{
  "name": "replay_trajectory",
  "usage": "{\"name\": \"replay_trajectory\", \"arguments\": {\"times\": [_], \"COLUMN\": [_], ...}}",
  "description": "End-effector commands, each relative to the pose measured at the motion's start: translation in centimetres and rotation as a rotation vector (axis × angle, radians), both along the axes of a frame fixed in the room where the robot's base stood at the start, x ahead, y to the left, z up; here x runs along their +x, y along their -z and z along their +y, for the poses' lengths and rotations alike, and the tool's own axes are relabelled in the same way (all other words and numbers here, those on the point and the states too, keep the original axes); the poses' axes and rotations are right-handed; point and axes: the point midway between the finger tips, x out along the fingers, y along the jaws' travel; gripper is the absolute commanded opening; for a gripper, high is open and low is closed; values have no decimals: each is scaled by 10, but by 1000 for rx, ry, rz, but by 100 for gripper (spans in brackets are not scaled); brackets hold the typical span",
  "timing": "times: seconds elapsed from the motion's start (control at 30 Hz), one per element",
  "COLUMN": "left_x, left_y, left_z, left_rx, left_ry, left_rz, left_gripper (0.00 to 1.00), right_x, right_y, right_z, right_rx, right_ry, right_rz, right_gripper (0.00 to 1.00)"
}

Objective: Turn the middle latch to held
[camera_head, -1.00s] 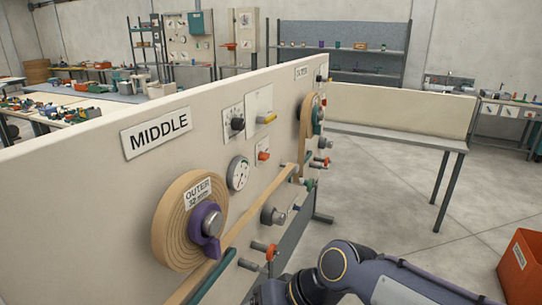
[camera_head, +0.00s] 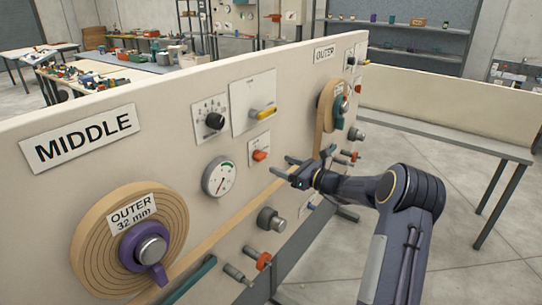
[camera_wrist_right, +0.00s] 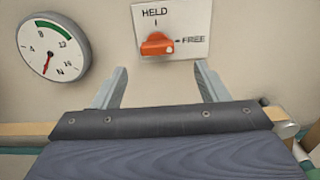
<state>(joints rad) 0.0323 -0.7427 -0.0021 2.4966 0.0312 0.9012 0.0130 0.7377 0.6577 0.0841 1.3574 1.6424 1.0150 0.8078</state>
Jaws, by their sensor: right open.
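The orange latch (camera_head: 260,155) sits on a white plate on the upright panel, right of the dial gauge. In the right wrist view the same latch (camera_wrist_right: 157,44) shows below the word HELD, with its handle lying sideways toward the word FREE. The sign MIDDLE (camera_head: 80,138) is on the left part of the panel. My right gripper (camera_head: 284,166) is open and empty in front of the panel, just right of and below the latch. In the right wrist view my right gripper's fingers (camera_wrist_right: 160,72) stand apart below the latch, not touching it. My left gripper is not in view.
A strip runs from the large roll (camera_head: 90,245) along the panel below the gripper. The gauge (camera_head: 219,177), a black knob (camera_head: 214,121), a yellow handle (camera_head: 263,113) and a grey post (camera_head: 270,219) stick out nearby. Open floor lies to the right.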

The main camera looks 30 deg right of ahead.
Motion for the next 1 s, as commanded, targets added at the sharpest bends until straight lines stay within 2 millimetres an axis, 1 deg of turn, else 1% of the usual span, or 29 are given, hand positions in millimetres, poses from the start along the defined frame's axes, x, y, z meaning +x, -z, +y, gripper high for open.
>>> {"name": "replay_trajectory", "arguments": {"times": [0.03,0.2,0.4,0.53,0.77,0.8,0.83,1.0], "left_x": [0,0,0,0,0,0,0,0], "left_y": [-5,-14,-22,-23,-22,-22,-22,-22], "left_z": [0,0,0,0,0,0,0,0], "left_rx": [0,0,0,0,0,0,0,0], "left_ry": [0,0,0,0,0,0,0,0], "left_rz": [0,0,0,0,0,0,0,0], "left_gripper": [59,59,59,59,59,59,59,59], "right_x": [7,33,57,63,64,64,64,64], "right_y": [-2,-3,-2,-2,-1,-1,-1,-1], "right_z": [4,16,25,28,29,29,29,28], "right_rx": [0,-3,-5,-5,-5,-5,-5,-6], "right_ry": [-4,-5,-4,-3,-3,-3,-3,-3], "right_rz": [-1,0,1,0,0,0,0,0], "right_gripper": [67,67,67,67,67,66,62,40]}}
